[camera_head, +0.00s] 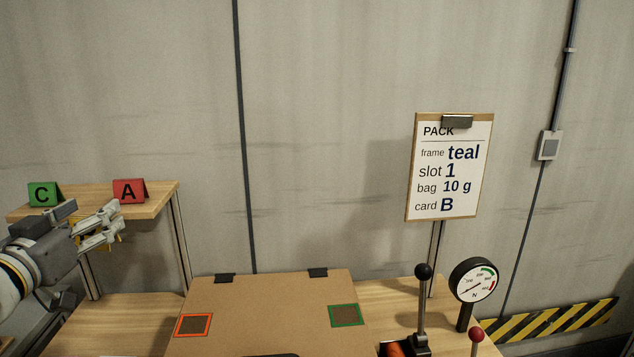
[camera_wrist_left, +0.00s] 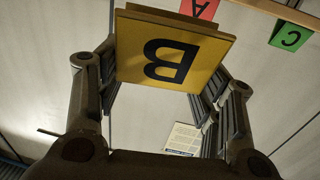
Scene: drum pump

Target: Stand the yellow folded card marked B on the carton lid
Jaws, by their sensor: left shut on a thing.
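The yellow folded card marked B (camera_wrist_left: 168,55) is held between the fingers of my left gripper (camera_wrist_left: 165,88) in the left wrist view, its letter upside down there. In the head view my left gripper (camera_head: 112,226) is at the left, in front of the shelf and shut on the card; the gripper mostly hides the card there. The brown carton lid (camera_head: 262,310) lies at the bottom centre, with an orange-framed square (camera_head: 193,325) at left and a green-framed square (camera_head: 346,315) at right. My right gripper is not in view.
A wooden shelf (camera_head: 160,195) carries the green card C (camera_head: 43,194) and red card A (camera_head: 129,191). Right of the carton are a black-knobbed lever (camera_head: 422,300), a round gauge (camera_head: 474,281) and a PACK sign (camera_head: 449,168). The lid's middle is clear.

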